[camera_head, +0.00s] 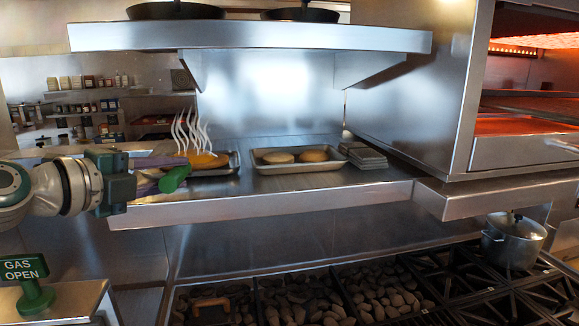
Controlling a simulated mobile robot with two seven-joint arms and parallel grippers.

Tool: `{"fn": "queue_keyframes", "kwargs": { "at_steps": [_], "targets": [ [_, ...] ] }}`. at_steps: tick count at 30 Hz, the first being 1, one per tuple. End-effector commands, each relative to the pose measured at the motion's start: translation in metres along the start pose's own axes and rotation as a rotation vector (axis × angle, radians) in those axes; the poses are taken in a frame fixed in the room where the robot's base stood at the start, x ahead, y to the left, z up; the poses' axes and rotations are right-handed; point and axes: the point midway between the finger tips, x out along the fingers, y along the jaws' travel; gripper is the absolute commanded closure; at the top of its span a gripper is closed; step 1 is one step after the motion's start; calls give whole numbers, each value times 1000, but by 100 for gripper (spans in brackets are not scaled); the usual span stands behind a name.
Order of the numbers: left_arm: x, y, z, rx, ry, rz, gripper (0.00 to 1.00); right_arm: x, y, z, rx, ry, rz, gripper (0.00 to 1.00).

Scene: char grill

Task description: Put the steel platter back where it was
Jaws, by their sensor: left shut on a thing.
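A shallow steel platter (234,165) with an orange-brown food piece (207,160) and white wavy steam shapes lies on the steel shelf, left of centre. A green handle-like piece (174,179) sits at its left end; I cannot tell whether it is joined to the platter. My left gripper (165,172) comes in from the left with purple-grey fingers at that end, shut on the green piece. The fingers hide the platter's left part. A second steel tray (298,168) with two round buns lies to its right, apart from it. My right gripper is not in view.
A stack of flat pieces (364,156) lies right of the second tray. An upper shelf (250,37) with pans overhangs. A glowing oven (525,127) stands at right. Below are a stone-filled grill (300,301), a pot (513,242) and a green GAS OPEN sign (26,270).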

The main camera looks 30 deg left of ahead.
Motion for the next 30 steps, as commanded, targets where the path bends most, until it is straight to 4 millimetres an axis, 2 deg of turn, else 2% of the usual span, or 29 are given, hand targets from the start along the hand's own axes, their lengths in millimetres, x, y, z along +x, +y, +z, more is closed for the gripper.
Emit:
{"fn": "queue_keyframes", "kwargs": {
  "at_steps": [7, 8, 16, 25, 30],
  "targets": [
    [1, 0, 1, 6, -4, -11, 100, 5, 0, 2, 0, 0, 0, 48],
    [1, -1, 1, 6, -5, -11, 65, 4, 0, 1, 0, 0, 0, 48],
    [1, 0, 1, 3, -3, -6, 35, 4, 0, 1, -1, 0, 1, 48],
    [-1, 7, -1, -2, 3, 8, 33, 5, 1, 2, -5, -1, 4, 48],
    [-15, 8, 0, 3, 1, 6, 33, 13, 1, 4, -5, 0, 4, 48]
  ]
}}
